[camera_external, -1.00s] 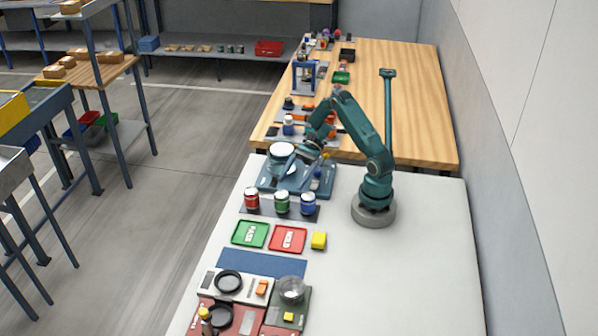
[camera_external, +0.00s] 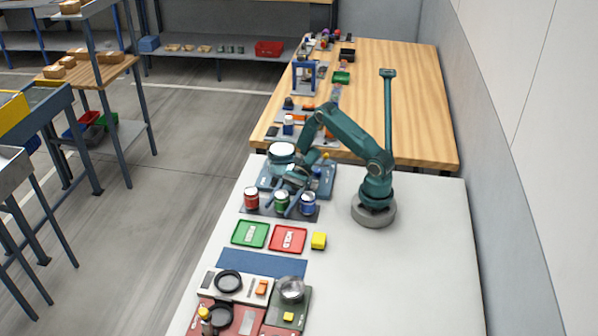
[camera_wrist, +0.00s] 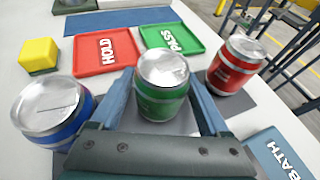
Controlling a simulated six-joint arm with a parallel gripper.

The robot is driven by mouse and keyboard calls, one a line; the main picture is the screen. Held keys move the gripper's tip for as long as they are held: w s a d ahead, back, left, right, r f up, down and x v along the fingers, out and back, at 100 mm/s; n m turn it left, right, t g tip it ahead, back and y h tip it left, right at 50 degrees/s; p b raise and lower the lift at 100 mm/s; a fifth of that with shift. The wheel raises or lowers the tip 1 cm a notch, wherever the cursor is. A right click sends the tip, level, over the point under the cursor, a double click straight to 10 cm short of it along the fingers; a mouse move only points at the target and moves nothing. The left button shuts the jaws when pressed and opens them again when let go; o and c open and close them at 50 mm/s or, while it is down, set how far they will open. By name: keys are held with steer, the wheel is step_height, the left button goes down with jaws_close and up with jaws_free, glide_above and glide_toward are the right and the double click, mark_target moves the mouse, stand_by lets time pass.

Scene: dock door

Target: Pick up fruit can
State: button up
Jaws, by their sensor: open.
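Three cans with silver lids stand upright in a row on a dark mat: a red can (camera_external: 251,200), a green can (camera_external: 281,202) and a blue can (camera_external: 308,204). I cannot read which one is labelled fruit. My gripper (camera_wrist: 163,88) is open and empty. In the wrist view its two fingers lie on either side of the green can (camera_wrist: 161,102). The blue can (camera_wrist: 52,112) is left of the fingers and the red can (camera_wrist: 236,66) is to the right. I cannot tell whether either finger touches the green can.
A red HOLD tray (camera_wrist: 106,62), a green PASS tray (camera_wrist: 185,36) and a yellow block (camera_wrist: 38,56) lie beyond the cans. The white table's right side (camera_external: 420,260) is clear.

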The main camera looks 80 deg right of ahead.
steer(key=shift+x, duration=0.9)
steer(key=shift+c, duration=0.3)
jaws_close()
steer(key=shift+r, duration=0.1)
